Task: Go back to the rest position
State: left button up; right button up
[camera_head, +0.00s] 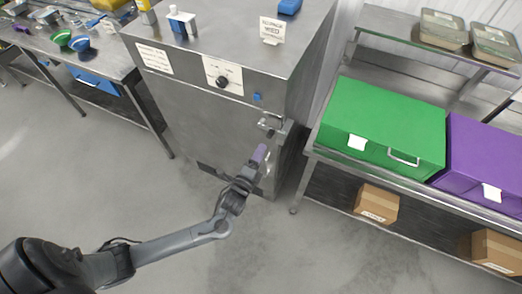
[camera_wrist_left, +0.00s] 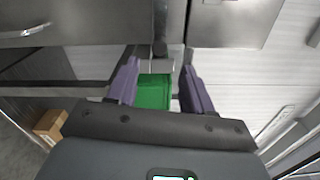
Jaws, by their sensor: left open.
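My left gripper (camera_head: 258,156) reaches in from the left in the head view, its purple fingertips close to the front right edge of the steel cabinet (camera_head: 190,110), near a latch (camera_head: 270,125). In the left wrist view, the two purple fingers (camera_wrist_left: 160,90) stand apart with nothing held between them. Part of the green box (camera_wrist_left: 154,92) shows beyond and between them. My right gripper is in neither view.
A steel shelf rack at the right holds the green box (camera_head: 385,125) and a purple box (camera_head: 485,160), with cardboard boxes (camera_head: 377,203) below. A steel table (camera_head: 105,55) with bowls stands at the left. The grey floor in front is clear.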

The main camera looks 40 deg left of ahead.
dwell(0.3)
pick_arm(q)
jog(key=s+d+f+n+g+h, duration=0.1)
jog(key=s+d+f+n+g, duration=0.1)
jog(key=s, duration=0.3)
jog(key=s+d+f+n+g, duration=0.2)
jog(key=s+n, duration=0.1)
jog(key=s, duration=0.2)
jog(key=s+d+r+n+g+h, duration=0.1)
jog(key=s+r+n+g, duration=0.2)
jog(key=s+n+g, duration=0.4)
jog(key=s+d+r+n+g+h, duration=0.2)
jog(key=s+n+g, duration=0.15)
jog(key=s, duration=0.45)
notch_tip(320, 180, up, 19)
jog(key=p, duration=1.9)
jog(key=shift+s+t, duration=0.1)
jog(key=shift+t, duration=0.15)
